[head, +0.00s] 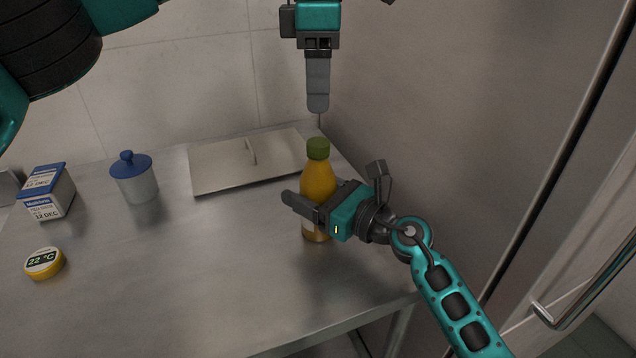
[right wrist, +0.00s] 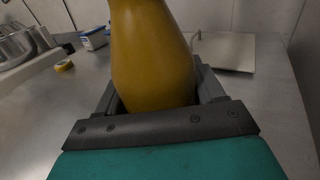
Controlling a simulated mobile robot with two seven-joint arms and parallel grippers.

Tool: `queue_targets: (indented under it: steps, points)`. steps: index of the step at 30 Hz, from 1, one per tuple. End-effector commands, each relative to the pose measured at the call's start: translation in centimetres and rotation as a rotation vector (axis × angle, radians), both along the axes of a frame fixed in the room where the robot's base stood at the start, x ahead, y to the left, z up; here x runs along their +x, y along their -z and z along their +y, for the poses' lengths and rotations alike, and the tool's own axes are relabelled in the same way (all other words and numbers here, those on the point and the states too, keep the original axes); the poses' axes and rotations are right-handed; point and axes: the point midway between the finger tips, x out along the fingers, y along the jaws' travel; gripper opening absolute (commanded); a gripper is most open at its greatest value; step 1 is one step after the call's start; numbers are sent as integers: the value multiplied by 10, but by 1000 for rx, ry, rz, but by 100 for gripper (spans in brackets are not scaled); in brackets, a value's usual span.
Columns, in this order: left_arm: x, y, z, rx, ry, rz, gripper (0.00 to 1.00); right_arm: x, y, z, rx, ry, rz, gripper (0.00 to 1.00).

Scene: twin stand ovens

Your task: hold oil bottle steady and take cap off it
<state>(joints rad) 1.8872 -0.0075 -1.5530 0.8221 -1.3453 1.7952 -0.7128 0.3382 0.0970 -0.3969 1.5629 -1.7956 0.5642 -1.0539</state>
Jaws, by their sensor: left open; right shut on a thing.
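The oil bottle (head: 318,182) stands upright on the metal table, yellow with a green cap (head: 318,148) on its top. My right gripper (head: 312,196) is shut around the bottle's body from the right side. In the right wrist view the bottle (right wrist: 152,55) fills the space between the fingers; its cap is out of that view. My left gripper (head: 318,108) is open and points down above the cap, with a gap between them. Its fingers line up in the head view, so only one shows clearly.
On the steel table (head: 190,270) a flat metal lid (head: 225,172) lies behind the bottle. A wall and a door handle (head: 590,285) are at right.

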Motion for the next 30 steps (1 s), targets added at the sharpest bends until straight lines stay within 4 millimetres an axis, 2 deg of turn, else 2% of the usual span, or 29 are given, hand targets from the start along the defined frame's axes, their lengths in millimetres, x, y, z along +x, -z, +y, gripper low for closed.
queue_targets:
  steps: [5, 8, 30]
  points:
    - [0, 0, 0, 0, 37, 0, 57, 0, 1, 0, -1, 0, 1, 0]
    - [0, 0, -1, -1, 130, 1, 57, 0, 1, 0, 0, 0, 1, 0]
    - [0, 0, -1, 0, 1485, 2, 57, 0, 1, 0, -1, 0, 2, 0]
